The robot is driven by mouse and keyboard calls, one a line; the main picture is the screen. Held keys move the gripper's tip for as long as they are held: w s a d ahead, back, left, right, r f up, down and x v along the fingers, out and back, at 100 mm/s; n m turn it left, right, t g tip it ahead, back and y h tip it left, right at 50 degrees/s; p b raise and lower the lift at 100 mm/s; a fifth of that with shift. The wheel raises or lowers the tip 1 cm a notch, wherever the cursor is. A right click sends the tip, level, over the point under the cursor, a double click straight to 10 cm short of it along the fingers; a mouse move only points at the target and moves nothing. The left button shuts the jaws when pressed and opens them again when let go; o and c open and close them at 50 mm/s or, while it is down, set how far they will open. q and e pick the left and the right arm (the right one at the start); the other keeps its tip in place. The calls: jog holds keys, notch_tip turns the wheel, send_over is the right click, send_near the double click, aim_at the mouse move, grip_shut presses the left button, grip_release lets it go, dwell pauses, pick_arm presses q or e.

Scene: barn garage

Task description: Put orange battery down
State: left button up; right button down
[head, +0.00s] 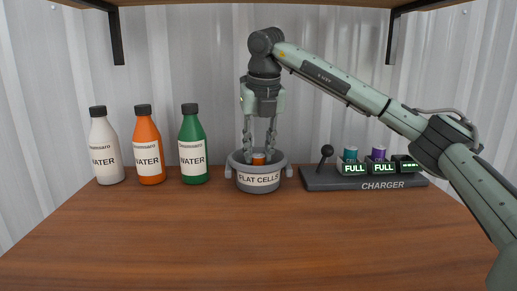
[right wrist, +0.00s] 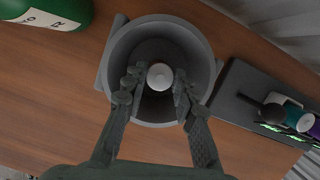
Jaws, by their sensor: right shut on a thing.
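The orange battery (head: 259,159) is inside the grey pot labelled "FLAT CELLS" (head: 258,181), its top just showing over the rim. In the right wrist view its pale round top (right wrist: 160,76) shows within the pot's round opening (right wrist: 118,55). My right gripper (head: 259,154) points straight down into the pot and is shut on the battery, one finger on each side; the fingers also show in the right wrist view (right wrist: 158,90). Whether the battery touches the pot's floor is hidden. My left gripper is not in view.
A black charger (head: 325,181) stands right of the pot, with a lever (head: 325,155), a teal battery (head: 350,155) and a purple battery (head: 378,154) at "FULL" displays. White (head: 105,150), orange (head: 149,150) and green (head: 193,150) water bottles stand left. The front of the wooden table (head: 250,240) is clear.

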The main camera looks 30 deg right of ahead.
jog(key=c, duration=1.5)
grip_release()
jog(key=o, duration=0.3)
jog(key=shift+r, duration=0.1)
